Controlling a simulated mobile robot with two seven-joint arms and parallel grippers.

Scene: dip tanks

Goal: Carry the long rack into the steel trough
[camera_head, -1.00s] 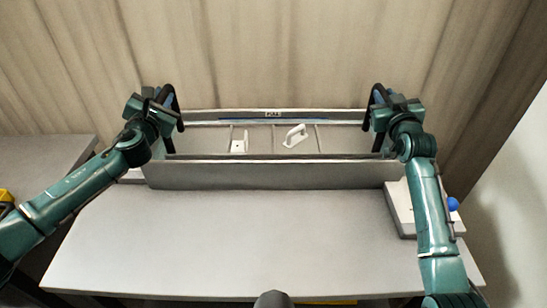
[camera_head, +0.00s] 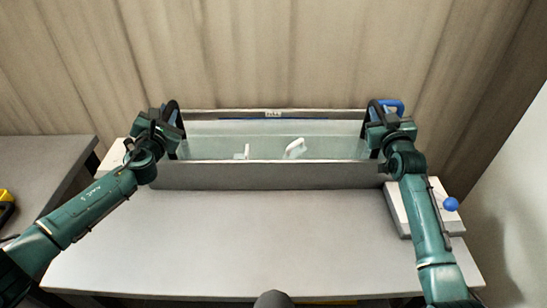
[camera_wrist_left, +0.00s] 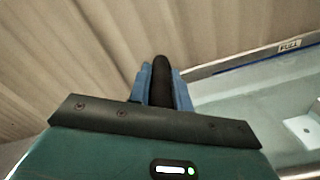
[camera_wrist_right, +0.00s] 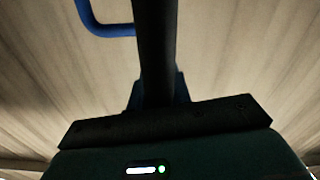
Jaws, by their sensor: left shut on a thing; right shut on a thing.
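The steel trough (camera_head: 270,176) lies across the back of the table, holding pale green liquid. The long rack has a black handle (camera_head: 181,117) at its left end and another at its right end; its low body is inside the trough walls, seen dimly through the liquid. White pieces (camera_head: 295,148) stick up from the rack. My left gripper (camera_head: 168,124) is shut on the left handle; its blue fingers flank the black bar (camera_wrist_left: 161,82) in the left wrist view. My right gripper (camera_head: 377,124) is shut on the right handle, a black bar (camera_wrist_right: 154,55) in the right wrist view.
A blue handle (camera_head: 392,105) stands behind my right gripper. A white block with a blue ball (camera_head: 451,204) lies at the table's right. Another white block (camera_head: 116,154) is at the left. The front of the table (camera_head: 260,240) is clear. A curtain hangs behind.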

